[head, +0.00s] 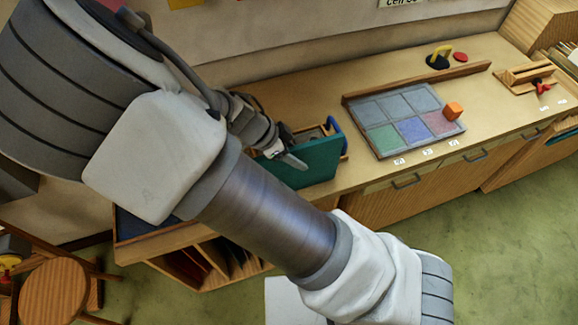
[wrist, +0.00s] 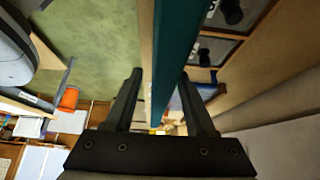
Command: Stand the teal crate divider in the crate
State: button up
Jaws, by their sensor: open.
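The teal divider (head: 310,167) is a flat upright board at the near edge of the bench, in front of the crate. In the wrist view the teal board (wrist: 181,40) runs edge-on between my fingers, with a pale wooden strip along its left side. The wooden crate (head: 345,152) shows only partly behind the board; whether the board's lower edge is inside it I cannot tell. My gripper (head: 289,160) is at the board's upper left. In the wrist view my gripper (wrist: 160,80) is open, one finger on each side of the board.
A leaded panel (head: 378,108) with grey, green, blue and pink panes lies to the right, an orange cube (head: 453,110) on its right edge. A blue curved handle (head: 335,125) rises by the crate. A wooden rail (head: 425,82) runs behind the panel.

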jog(key=shift+d+f, duration=0.1)
jog(key=shift+f, duration=0.1)
grip_shut()
dwell(1.3)
